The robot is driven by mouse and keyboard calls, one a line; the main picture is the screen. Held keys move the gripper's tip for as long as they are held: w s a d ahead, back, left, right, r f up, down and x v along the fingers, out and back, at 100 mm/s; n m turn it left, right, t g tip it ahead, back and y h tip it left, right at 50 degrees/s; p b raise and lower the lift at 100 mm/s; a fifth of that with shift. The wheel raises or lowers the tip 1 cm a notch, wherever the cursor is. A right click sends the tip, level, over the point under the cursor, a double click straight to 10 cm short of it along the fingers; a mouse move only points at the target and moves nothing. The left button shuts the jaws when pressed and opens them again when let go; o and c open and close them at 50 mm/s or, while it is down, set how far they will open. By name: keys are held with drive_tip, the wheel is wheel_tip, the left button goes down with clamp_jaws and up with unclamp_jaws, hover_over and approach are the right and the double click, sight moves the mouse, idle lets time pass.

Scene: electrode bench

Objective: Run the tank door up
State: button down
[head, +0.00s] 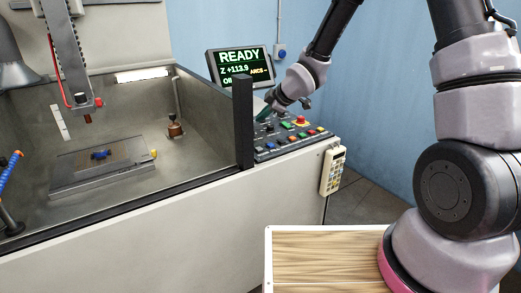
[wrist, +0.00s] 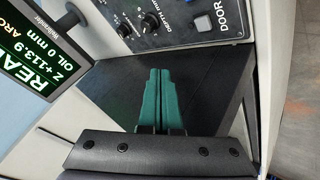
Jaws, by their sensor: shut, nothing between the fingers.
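The work tank (head: 200,105) is at the left in the head view, its inside open to view over a low front edge (head: 120,210). I cannot make out a separate raised door there. The control panel (head: 291,143) with coloured buttons is right of the tank. In the wrist view a pale square button (wrist: 203,23) sits beside the lettering "DOOR" at the top. My gripper (wrist: 160,72) has its teal fingers together and empty, below and left of that button in the picture and apart from it. In the head view my gripper (head: 263,110) is at the panel's back left, partly hidden.
A screen (head: 240,67) reading "READY" stands behind the panel. A dark post (head: 243,122) rises at the tank's corner. A keypad (head: 332,170) hangs on the panel's right side. A wooden-topped surface (head: 325,260) is in front. Black knobs (wrist: 151,22) neighbour the square button.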

sight(262, 149)
drive_tip(key=shift+f, duration=0.1)
drive_tip(key=shift+f, duration=4.3)
drive_tip(key=shift+f, duration=0.1)
drive_tip(key=shift+f, duration=0.3)
